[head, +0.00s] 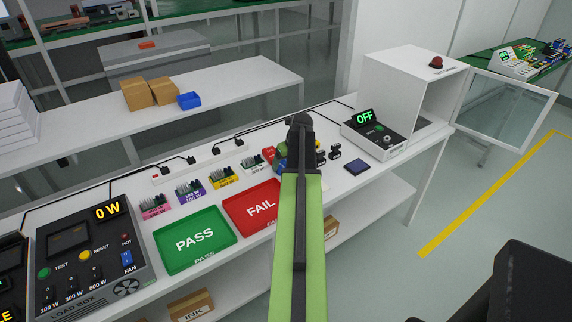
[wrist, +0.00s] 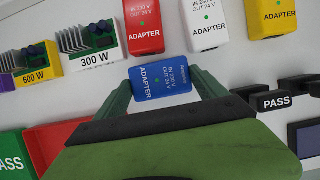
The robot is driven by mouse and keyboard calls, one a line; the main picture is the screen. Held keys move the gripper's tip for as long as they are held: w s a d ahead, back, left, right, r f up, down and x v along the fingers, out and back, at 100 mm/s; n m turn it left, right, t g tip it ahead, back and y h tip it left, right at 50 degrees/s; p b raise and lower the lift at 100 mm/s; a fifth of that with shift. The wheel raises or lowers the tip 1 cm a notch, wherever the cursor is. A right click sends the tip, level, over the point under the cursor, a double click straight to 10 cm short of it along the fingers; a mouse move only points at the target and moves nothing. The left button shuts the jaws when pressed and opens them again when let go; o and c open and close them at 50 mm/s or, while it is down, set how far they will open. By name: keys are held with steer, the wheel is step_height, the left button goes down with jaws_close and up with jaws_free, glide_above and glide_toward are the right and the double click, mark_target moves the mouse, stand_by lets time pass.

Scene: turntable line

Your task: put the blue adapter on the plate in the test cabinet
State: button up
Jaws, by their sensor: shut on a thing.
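The blue adapter (wrist: 165,80) lies between the two green fingers of my gripper (wrist: 161,88) in the wrist view, label facing up. My gripper is shut on it; I cannot tell whether it is lifted clear of the table. In the head view my green arm hides most of the gripper, and a bit of blue (head: 281,149) shows beside it. The test cabinet (head: 398,78) is the white box at the right end of the table, with a red button on top and its glass door (head: 508,106) swung open. The plate inside is not clearly made out.
Red (wrist: 144,25), white (wrist: 206,22) and yellow (wrist: 272,17) adapters stand just beyond my gripper. A control box reading OFF (head: 376,138) stands in front of the cabinet. PASS (head: 194,240) and FAIL (head: 252,207) trays and a load box (head: 88,255) are left of my arm.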

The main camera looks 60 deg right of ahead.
steer(key=shift+f, duration=0.15)
steer(key=o, duration=1.6)
steer(key=shift+c, duration=0.2)
steer(key=shift+s+r+p, duration=0.1)
steer(key=shift+r+p, duration=0.3)
steer(key=shift+r, duration=0.15)
steer(key=p+v, duration=1)
steer(key=v, duration=0.1)
steer(key=shift+r, duration=0.2)
steer(key=shift+s+f, duration=0.1)
